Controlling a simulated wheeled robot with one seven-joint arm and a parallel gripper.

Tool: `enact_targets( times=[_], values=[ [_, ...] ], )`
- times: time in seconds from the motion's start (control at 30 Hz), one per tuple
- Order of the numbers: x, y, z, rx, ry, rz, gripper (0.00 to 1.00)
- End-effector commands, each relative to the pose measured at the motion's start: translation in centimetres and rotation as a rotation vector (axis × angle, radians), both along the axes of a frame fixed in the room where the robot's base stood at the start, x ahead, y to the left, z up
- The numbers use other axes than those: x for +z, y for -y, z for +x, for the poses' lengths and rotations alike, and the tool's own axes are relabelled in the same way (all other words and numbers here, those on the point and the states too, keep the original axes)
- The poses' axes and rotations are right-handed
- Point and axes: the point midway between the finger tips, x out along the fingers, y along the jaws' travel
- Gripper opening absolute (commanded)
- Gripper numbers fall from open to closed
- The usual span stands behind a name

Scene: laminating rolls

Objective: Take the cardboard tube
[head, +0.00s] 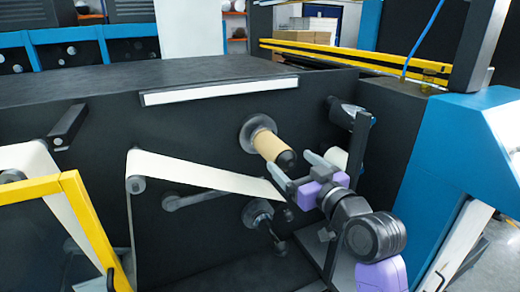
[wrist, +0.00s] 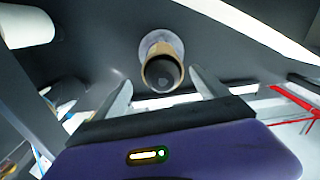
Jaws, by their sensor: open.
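The cardboard tube (head: 265,144) is tan and sits on a spindle that sticks out from the dark machine wall, with a dark rounded end facing outward. In the wrist view the tube (wrist: 163,64) shows nearly end-on, its dark end toward the camera and a pale flange behind it. My gripper (head: 291,169) is at the outer end of the tube in the head view. In the wrist view my gripper (wrist: 160,92) is open, with one finger on each side below the tube's end. Nothing is between the fingers that I can tell.
A white web (head: 200,174) runs across the machine wall (head: 330,85) left of my gripper. A lower spindle (head: 258,215) sticks out below the tube. A dark upright post (head: 358,145) stands close behind my gripper. A yellow frame (head: 85,205) is at the left.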

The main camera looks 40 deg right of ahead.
Motion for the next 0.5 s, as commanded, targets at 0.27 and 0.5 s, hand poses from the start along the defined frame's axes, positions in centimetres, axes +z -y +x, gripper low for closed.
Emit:
enact_targets(
  times=[0.27, 0.5],
  values=[
    [0.2, 0.7, 2.6, 0.001, -0.001, 0.000, 0.84],
    [0.7, 0.9, 5.7, 0.002, 0.000, -0.001, 0.84]
  ],
)
